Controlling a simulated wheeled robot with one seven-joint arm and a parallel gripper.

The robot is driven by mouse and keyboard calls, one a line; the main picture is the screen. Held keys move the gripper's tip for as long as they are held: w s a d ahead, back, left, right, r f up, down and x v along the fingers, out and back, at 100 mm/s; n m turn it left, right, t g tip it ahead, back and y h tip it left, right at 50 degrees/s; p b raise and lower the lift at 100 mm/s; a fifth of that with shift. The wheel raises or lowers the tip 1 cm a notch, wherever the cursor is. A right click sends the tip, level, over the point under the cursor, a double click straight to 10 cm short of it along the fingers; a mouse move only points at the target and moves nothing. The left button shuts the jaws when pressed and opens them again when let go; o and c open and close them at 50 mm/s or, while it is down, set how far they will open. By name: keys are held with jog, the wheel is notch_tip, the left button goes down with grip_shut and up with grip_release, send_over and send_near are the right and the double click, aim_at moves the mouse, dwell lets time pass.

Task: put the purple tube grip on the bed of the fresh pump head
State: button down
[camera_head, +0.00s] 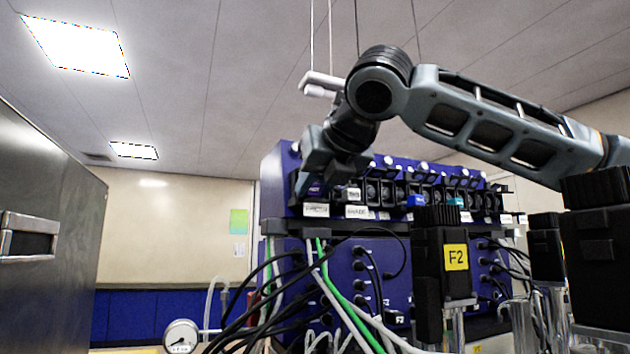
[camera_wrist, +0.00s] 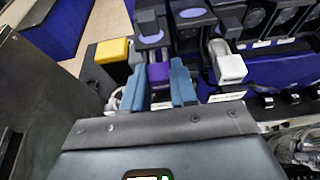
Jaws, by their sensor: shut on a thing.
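The purple tube grip (camera_wrist: 159,74) sits between the two blue fingers of my gripper (camera_wrist: 158,80) in the wrist view, and the fingers are shut on it. Just beyond it is a black pump head (camera_wrist: 152,32) with a grey-blue top. The grip is at the front of this head; whether it touches the bed I cannot tell. In the head view my gripper (camera_head: 308,180) is at the left end of the pump row, and the fingers largely hide the grip there. The labels do not show which head is the fresh one.
A white grip (camera_wrist: 230,64) sits in the neighbouring pump head on the right. A yellow-topped block (camera_wrist: 112,50) stands left of the gripper. Cables hang below the blue pump cabinet (camera_head: 272,190). A black unit marked F2 (camera_head: 440,250) stands in front.

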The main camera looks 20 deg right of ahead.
jog(key=shift+f, duration=0.1)
jog(key=c, duration=0.9)
grip_release()
jog(key=shift+f, duration=0.1)
jog(key=shift+r, duration=0.3)
jog(key=b+v, duration=0.2)
jog(key=v, duration=1)
jog(key=shift+b, duration=0.4)
